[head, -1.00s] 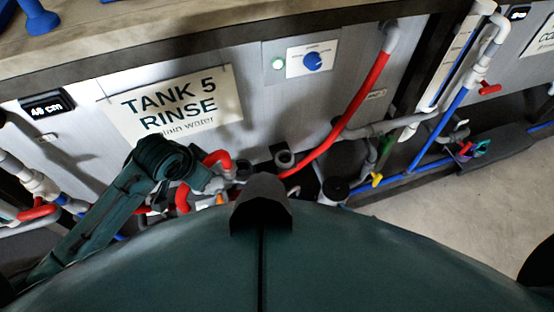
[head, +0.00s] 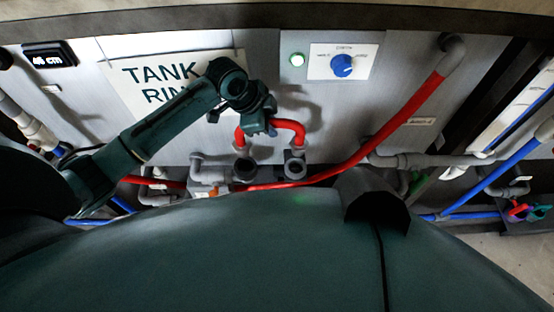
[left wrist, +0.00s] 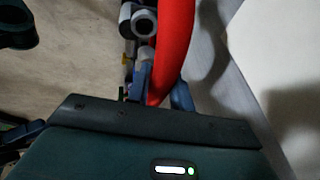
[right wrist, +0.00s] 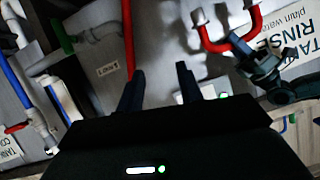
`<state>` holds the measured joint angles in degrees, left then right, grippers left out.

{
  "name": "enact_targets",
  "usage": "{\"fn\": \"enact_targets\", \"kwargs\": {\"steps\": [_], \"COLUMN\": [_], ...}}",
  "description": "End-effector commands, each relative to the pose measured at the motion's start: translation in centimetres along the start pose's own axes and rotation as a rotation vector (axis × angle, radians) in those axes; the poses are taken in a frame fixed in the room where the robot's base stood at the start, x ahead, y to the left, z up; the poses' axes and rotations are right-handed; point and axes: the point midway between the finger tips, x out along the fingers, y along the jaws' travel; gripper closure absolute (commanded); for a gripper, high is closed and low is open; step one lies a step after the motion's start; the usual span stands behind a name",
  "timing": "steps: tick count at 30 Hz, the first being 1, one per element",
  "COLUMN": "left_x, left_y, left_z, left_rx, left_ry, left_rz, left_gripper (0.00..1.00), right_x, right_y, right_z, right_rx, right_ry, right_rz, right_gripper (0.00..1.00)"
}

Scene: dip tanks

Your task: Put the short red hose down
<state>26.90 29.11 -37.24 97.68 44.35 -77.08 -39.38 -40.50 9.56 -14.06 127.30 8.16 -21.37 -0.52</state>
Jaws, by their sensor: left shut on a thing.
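The short red hose (head: 290,125) is bent into an arch in front of the grey tank panel, below the TANK 5 RINSE sign. My left gripper (head: 258,122) is shut on it near the top of the arch. In the left wrist view the red hose (left wrist: 174,45) runs between the fingers (left wrist: 162,90). Both hose ends point down, above or at two grey pipe fittings (head: 294,167) with dark openings. I cannot tell whether the ends touch them. The hose arch also shows in the right wrist view (right wrist: 225,45). My right gripper (right wrist: 160,85) is open and empty.
A long red hose (head: 390,125) runs down across the panel just right of the short one. The panel carries a blue knob (head: 342,66) and the tank sign (head: 130,72). Grey and blue pipes (head: 500,175) are at the right, with floor beyond.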

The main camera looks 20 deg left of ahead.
Motion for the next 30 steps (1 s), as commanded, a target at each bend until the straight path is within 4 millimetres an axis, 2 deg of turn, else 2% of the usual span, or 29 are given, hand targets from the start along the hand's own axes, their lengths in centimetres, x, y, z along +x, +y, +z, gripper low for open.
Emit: {"fn": "enact_targets", "kwargs": {"steps": [2, 9, 17, 23, 30], "left_x": [0.6, 4.4, 6.2, 8.7, 8.9], "left_y": [0.1, 0.9, 1.3, 1.9, 1.8], "left_z": [0.1, 1.7, 2.5, 3.5, 3.6], "left_rx": [0.001, -0.002, 0.000, -0.001, 0.000], "left_ry": [0.003, 0.002, 0.002, 0.002, 0.003], "left_rz": [-0.001, -0.001, -0.003, -0.002, -0.005], "left_gripper": [1.00, 1.00, 1.00, 1.00, 1.00], "right_x": [0.1, 0.0, -0.5, -0.4, -0.7], "right_y": [0.0, 0.1, 0.3, 0.7, 0.8], "right_z": [0.1, 0.5, 0.3, 0.3, -0.2], "right_rx": [0.000, -0.007, -0.009, -0.016, -0.020], "right_ry": [0.001, 0.016, 0.029, 0.048, 0.059], "right_rz": [-0.001, 0.004, 0.011, 0.018, 0.021], "right_gripper": [0.64, 0.64, 0.64, 0.64, 0.64]}}
